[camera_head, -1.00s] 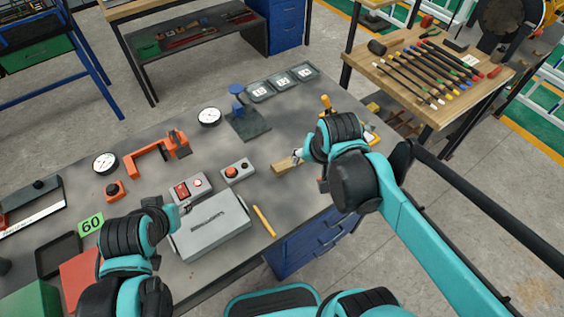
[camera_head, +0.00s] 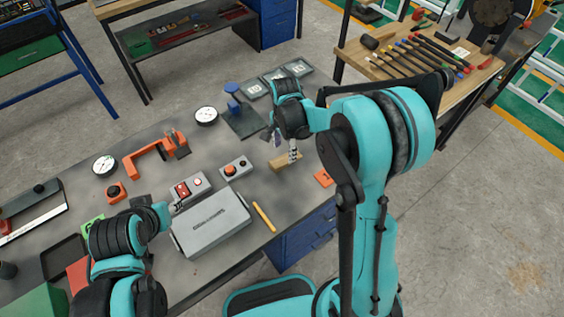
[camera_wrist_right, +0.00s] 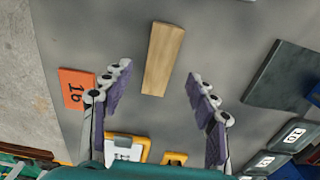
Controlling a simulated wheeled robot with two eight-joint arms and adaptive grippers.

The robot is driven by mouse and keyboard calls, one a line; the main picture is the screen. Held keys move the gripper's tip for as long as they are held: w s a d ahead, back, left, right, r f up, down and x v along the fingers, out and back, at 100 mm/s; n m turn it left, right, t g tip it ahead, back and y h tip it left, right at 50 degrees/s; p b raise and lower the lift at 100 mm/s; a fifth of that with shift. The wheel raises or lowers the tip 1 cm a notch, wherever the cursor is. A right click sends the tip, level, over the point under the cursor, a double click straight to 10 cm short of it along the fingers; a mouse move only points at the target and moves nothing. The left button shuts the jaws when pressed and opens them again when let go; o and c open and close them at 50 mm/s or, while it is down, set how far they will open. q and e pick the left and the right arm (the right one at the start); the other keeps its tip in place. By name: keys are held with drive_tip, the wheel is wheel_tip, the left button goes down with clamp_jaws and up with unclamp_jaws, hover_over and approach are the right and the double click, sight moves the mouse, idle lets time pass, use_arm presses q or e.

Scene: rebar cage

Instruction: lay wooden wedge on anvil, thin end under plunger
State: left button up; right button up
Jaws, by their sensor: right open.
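The wooden wedge (camera_head: 281,164) is a pale block lying on the grey bench. A blue post (camera_head: 233,101) stands on a dark plate (camera_head: 246,124) behind the wedge; I cannot tell whether these are the plunger and anvil. My left gripper (camera_head: 176,206) is by the grey case, mostly hidden.
A grey case (camera_head: 212,224), a button box (camera_head: 236,168) and a yellow stick (camera_head: 264,217) are left of the wedge. An orange card (camera_head: 323,178) lies right of it. Dark trays (camera_head: 273,80) stand behind the plate. An orange clamp frame (camera_head: 150,154) is farther left.

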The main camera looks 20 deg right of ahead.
sight(282, 160)
drive_tip(key=f, duration=0.2)
drive_tip(key=f+b, duration=0.1)
drive_tip(key=shift+s+a+f, duration=0.15)
drive_tip(key=shift+a+f, duration=0.25)
drive_tip(key=shift+f, duration=0.5)
drive_tip(key=shift+r, duration=0.1)
drive_tip(key=shift+c, duration=0.9)
drive_tip(key=c, duration=1.1)
drive_tip(key=shift+o, duration=0.2)
